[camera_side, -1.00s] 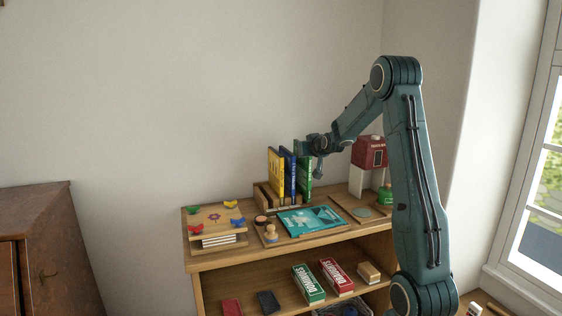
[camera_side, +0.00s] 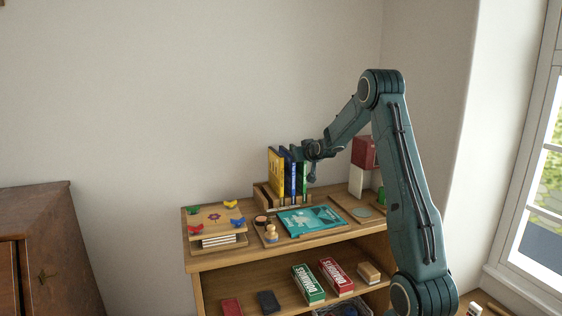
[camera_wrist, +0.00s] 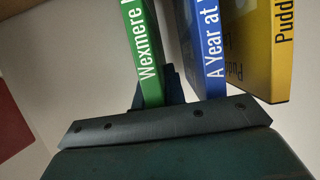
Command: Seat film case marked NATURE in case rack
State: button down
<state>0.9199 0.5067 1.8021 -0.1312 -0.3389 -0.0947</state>
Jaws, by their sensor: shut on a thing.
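My gripper (camera_side: 309,160) is shut on a green film case (camera_side: 303,181), held upright by its spine. In the wrist view the dark fingers (camera_wrist: 158,92) sit on both sides of the green case (camera_wrist: 141,45), whose spine starts "Wexmere". The word NATURE is not readable on any case. The wooden case rack (camera_side: 262,196) stands at the back of the shelf top, with a yellow case (camera_side: 275,170) and a blue case (camera_side: 289,175) upright in it. The green case is at the rack's right end, beside the blue one. Whether its bottom rests in the rack is hard to tell.
A teal flat case (camera_side: 310,220) lies in front of the rack. A wooden peg figure (camera_side: 270,234) and a butterfly-topped press (camera_side: 216,218) stand to the left. A red-and-white object (camera_side: 363,155) stands close on the right. The wall is behind.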

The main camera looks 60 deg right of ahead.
jog(key=c, duration=1.5)
grip_release()
jog(key=shift+f, duration=0.1)
jog(key=shift+o, duration=0.2)
jog(key=v, duration=1.2)
